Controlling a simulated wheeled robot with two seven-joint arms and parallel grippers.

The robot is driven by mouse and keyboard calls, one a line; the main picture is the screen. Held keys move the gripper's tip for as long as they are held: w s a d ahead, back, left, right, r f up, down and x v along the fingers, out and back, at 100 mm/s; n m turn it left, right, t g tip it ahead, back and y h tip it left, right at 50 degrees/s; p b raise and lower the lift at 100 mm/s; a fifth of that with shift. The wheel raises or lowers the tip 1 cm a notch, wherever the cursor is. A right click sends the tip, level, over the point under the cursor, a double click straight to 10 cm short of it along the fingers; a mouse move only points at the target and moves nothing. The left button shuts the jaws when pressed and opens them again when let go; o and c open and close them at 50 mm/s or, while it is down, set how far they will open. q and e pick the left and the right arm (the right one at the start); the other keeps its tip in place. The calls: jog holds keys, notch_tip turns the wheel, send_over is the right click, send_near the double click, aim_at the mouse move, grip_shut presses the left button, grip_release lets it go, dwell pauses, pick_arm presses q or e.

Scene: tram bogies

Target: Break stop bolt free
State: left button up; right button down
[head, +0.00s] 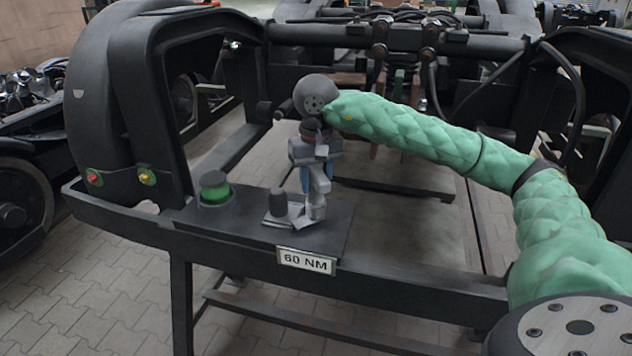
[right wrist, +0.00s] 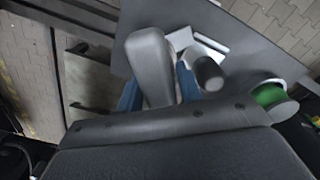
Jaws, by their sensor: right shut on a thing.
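My right gripper (head: 316,178) comes down from above at the end of the green-sleeved arm, over the dark plate. Its blue fingers are closed on a grey rounded handle (right wrist: 150,62), which sits between them in the right wrist view. In the head view, light grey metal below the fingers reaches down to the plate; the gripper hides part of it. Beside it, a dark grey round-topped peg (head: 265,213) stands by light grey flat pieces; it also shows in the right wrist view (right wrist: 208,73). I cannot tell which part is the stop bolt. My left gripper is out of view.
A "60 NM" label (head: 306,261) is on the front edge. Black bogie frame (head: 130,100) rises at left, with bars and hoses behind. Paved floor (head: 110,290) lies below.

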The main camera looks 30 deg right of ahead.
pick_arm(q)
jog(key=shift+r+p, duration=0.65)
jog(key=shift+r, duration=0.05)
pick_arm(e)
jog(key=shift+r, duration=2.65)
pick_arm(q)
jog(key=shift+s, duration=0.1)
